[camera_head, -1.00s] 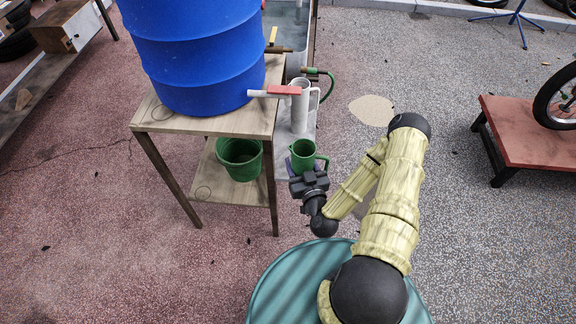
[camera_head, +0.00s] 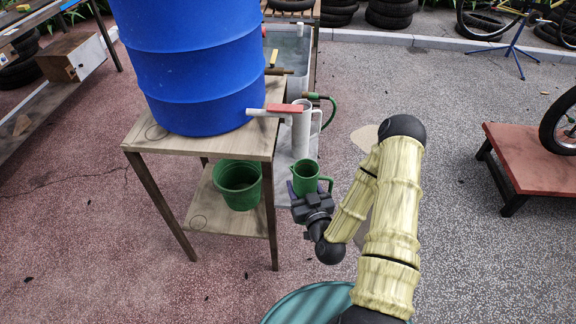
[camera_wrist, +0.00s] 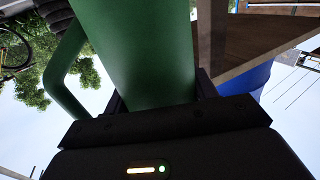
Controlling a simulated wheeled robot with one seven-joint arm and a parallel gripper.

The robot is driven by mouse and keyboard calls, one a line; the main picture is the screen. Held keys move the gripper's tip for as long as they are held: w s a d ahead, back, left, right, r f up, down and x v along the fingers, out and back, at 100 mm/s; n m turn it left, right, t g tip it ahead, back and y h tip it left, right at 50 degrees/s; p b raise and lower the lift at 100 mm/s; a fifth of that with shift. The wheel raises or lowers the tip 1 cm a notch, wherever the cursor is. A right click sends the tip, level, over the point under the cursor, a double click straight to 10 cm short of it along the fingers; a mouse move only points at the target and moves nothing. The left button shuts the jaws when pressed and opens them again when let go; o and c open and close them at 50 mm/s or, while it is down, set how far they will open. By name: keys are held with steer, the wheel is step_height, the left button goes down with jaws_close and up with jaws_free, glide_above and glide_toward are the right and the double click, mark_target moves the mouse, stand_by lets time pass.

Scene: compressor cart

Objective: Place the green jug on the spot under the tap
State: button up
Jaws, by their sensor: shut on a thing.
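The green jug (camera_head: 306,178) is upright in my gripper (camera_head: 308,196), just right of the wooden stand. In the wrist view the jug (camera_wrist: 140,55) sits between the two fingers of my gripper (camera_wrist: 160,98), with its handle at the left. A brown tap (camera_head: 281,71) with a yellow lever sticks out to the right from the blue barrel (camera_head: 190,65). The spot under the tap is hard to make out in these views. My gripper is shut on the jug's body.
The wooden stand (camera_head: 150,150) carries the barrel, with a green bucket (camera_head: 238,186) on its lower shelf. A tall white jug (camera_head: 302,135) stands behind the green one, near a red-and-white bar (camera_head: 277,110). A grey trough (camera_head: 290,45) lies beyond.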

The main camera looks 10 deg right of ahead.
steer(key=w+a, duration=0.1)
steer(key=w, duration=1)
steer(key=shift+w+p, duration=0.35)
steer(key=shift+p, duration=0.1)
steer(key=w, duration=0.1)
steer(key=w+f, duration=0.1)
steer(key=w, duration=0.2)
steer(key=shift+d+f, duration=0.1)
steer(key=shift+f, duration=0.15)
steer(key=o, duration=1.3)
steer(key=shift+a+f, duration=0.2)
steer(key=shift+a, duration=0.05)
steer(key=shift+c, duration=0.2)
steer(key=o, duration=0.4)
steer(key=shift+a, duration=0.15)
steer(key=shift+s+r, duration=0.1)
steer(key=shift+r, duration=0.1)
